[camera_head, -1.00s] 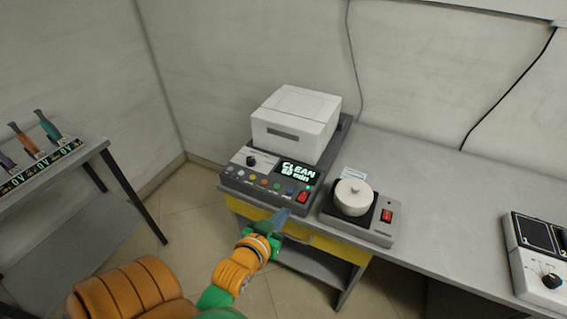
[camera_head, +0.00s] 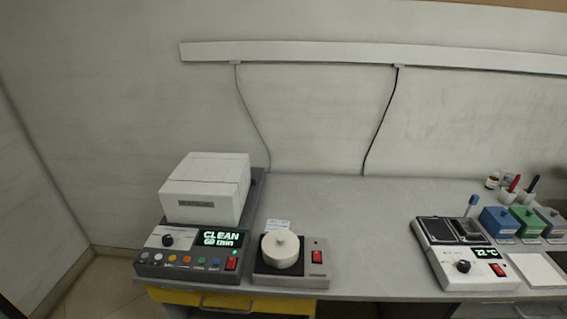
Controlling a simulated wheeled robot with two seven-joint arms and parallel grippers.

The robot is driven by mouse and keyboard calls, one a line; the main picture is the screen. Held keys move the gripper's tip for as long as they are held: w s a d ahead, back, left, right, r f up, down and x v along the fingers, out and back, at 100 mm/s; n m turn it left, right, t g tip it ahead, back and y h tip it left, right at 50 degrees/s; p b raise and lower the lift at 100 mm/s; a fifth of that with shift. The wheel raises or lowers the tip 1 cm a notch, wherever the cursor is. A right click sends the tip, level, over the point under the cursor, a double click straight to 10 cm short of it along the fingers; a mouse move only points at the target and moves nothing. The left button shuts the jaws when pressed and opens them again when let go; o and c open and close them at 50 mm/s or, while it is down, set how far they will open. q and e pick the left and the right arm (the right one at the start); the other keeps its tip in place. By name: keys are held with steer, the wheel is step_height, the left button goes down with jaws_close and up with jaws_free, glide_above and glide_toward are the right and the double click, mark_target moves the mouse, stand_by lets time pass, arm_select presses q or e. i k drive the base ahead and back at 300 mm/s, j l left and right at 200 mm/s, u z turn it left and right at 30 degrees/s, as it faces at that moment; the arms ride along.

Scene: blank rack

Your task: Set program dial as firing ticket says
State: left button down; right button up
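A white and dark grey machine (camera_head: 205,190) stands at the left end of the bench. Its front panel has a black dial (camera_head: 168,240), several coloured buttons, a red switch (camera_head: 231,264) and a lit display (camera_head: 221,239) whose top line reads "CLEAN"; the lower line is too small to read surely. A small white card (camera_head: 278,224) lies behind the round-lidded device; its writing is unreadable, and I cannot tell whether it is the firing ticket. A second black dial (camera_head: 463,266) is on the device at the right, beside a display reading about "22 °C". Neither gripper is in view.
A device with a round white lidded pot (camera_head: 281,249) and red switch stands right of the machine. Blue (camera_head: 498,222) and green boxes, pens and small bottles (camera_head: 493,180) stand at the far right. The bench middle (camera_head: 365,230) is clear. A yellow drawer (camera_head: 235,302) is below.

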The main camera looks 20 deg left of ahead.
mark_target(168, 240)
steer(key=u, duration=1.35)
